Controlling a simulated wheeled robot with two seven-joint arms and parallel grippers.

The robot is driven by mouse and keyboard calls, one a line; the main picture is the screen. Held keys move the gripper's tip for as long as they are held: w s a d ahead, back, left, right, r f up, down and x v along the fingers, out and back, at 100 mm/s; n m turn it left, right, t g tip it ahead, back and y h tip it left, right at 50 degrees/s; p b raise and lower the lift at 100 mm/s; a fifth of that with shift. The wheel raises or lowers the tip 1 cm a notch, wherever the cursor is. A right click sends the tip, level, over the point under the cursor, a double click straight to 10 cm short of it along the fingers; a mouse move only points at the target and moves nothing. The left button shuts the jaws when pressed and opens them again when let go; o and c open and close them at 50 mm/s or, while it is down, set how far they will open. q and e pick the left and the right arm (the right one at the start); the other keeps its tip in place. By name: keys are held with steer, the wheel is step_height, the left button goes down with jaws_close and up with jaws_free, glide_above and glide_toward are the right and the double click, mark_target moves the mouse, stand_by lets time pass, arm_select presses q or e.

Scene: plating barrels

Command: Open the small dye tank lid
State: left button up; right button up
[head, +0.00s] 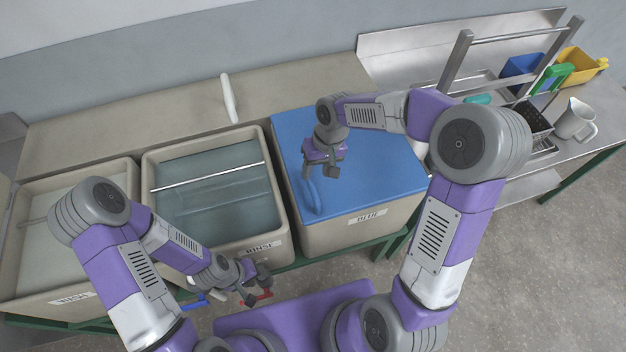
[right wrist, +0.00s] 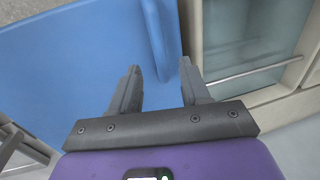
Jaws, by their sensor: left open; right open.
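The blue lid (head: 385,165) lies flat and closed on the right-hand tank (head: 345,232), whose front label I cannot read with certainty. A raised blue handle (head: 311,196) runs along the lid's left side. My right gripper (head: 320,172) is open above the lid, at the far part of the handle. In the right wrist view the handle (right wrist: 156,35) shows between the lines of the two spread fingers (right wrist: 160,68); contact cannot be told. My left gripper (head: 256,287) is open and empty, low in front of the middle tank.
The rinse tank (head: 150,215) and wash tank (head: 125,180) stand open to the left. A white rod-like thing (head: 228,97) stands on the back ledge. A metal bench (head: 590,140) at right holds a pitcher (head: 575,120), bins and a rack.

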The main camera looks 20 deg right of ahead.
mark_target(312, 184)
steer(key=f, duration=0.4)
steer(key=a+f+b, duration=0.1)
steer(key=f, duration=0.1)
steer(key=shift+c, duration=0.4)
jaws_close()
